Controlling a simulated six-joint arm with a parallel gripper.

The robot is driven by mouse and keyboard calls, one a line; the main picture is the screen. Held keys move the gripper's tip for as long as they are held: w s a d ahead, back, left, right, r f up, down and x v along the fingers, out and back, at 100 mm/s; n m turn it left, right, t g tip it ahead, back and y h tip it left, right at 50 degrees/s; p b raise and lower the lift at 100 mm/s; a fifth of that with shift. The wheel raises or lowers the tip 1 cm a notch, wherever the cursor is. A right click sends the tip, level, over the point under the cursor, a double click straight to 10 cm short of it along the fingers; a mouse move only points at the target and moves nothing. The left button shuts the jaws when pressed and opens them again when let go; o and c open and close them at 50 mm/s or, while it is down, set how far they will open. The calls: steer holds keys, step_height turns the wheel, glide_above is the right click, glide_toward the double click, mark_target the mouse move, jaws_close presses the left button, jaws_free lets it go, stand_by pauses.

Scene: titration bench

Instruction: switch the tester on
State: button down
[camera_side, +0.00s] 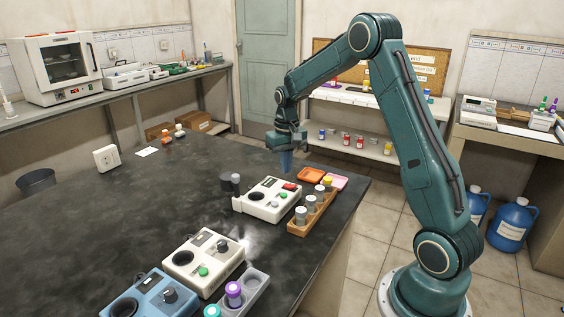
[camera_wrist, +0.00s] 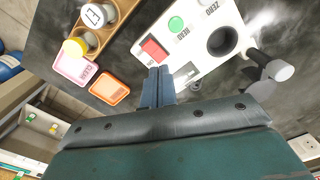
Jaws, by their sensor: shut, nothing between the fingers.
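A white tester (camera_side: 262,205) stands on the dark bench, below and in front of my gripper in the side view. It also shows in the wrist view (camera_wrist: 200,62), with a red switch (camera_wrist: 153,50), a green button (camera_wrist: 176,24) and a round dark well (camera_wrist: 222,41). I cannot tell which way the switch is set. My gripper (camera_side: 286,168) points down above the bench, just behind the tester's red-switch end. In the wrist view its blue fingers (camera_wrist: 158,74) are closed together and empty, their tips close to the red switch; contact is not clear.
A wooden rack (camera_side: 312,215) with capped vials stands right beside the tester. Orange (camera_side: 311,175) and pink (camera_side: 336,180) trays lie near the bench edge. A dark post (camera_side: 226,182) stands to the tester's left. Cream (camera_side: 200,264) and blue (camera_side: 150,300) devices stand in front. The bench at left is mostly clear.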

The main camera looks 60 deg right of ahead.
mark_target(286, 186)
steer(key=shift+r, duration=1.5)
steer(key=s+a+r+n+t, duration=0.3)
steer(key=s+a+r, duration=0.6)
steer(key=a+r, duration=0.35)
steer(key=s+a+n+t, duration=0.1)
steer(key=s+a, duration=0.3)
steer(key=s, duration=0.4)
steer(key=s+a+n+t, duration=0.1)
steer(key=s+a+n, duration=0.1)
steer(key=s+a, duration=0.3)
steer(key=s, duration=0.3)
steer(key=shift+a+t, duration=0.25)
steer(key=shift+t, duration=0.05)
